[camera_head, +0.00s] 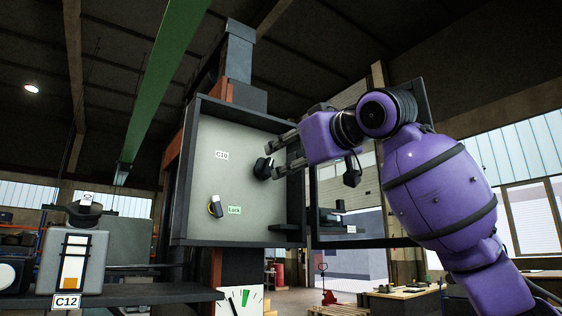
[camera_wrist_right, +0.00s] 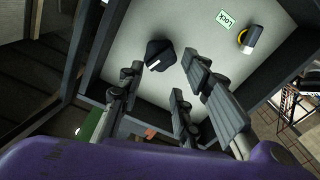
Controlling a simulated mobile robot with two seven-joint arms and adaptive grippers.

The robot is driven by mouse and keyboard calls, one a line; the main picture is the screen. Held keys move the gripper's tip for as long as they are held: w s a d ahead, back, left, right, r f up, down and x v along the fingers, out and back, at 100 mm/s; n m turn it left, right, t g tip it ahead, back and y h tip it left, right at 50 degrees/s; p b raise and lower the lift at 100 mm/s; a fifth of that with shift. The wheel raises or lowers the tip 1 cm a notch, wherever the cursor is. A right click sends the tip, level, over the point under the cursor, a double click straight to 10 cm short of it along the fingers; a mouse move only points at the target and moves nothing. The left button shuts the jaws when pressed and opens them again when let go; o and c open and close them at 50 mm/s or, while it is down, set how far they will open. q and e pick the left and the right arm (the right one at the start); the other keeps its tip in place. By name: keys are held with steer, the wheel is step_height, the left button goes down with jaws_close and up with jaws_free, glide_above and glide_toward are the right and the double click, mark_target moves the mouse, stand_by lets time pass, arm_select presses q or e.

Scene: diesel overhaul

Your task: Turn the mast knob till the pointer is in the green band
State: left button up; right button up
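A black knob (camera_head: 262,168) with a white mark sits on the pale panel (camera_head: 205,175) labelled C10, inside an open dark-framed box. It also shows in the right wrist view (camera_wrist_right: 157,54). My right gripper (camera_head: 275,159) is open, its fingertips close to this knob. In the right wrist view its fingers (camera_wrist_right: 162,76) are spread to either side of the knob; contact cannot be told. A white dial (camera_head: 257,301) under the box has a green band (camera_head: 245,297) and a dark pointer (camera_head: 233,304) left of it. The dial's bottom is cut off. My left gripper is out of view.
A yellow-and-black switch (camera_head: 215,207) sits beside a green Lock label (camera_head: 234,210) on the same panel. The box's door (camera_head: 420,105) stands open on the right, behind my right arm. A unit labelled C12 (camera_head: 67,301) stands on a dark shelf at left.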

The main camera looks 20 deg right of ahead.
mark_target(269, 166)
steer(key=m, duration=0.2)
steer(key=w+m, duration=0.1)
steer(key=m, duration=0.5)
steer(key=shift+w+a+f, duration=0.1)
steer(key=shift+w+a, duration=0.15)
steer(key=shift+a, duration=0.05)
steer(key=shift+w+a, duration=0.15)
steer(key=shift+w, duration=0.35)
steer(key=shift+w, duration=0.1)
steer(key=shift+x, duration=1.4)
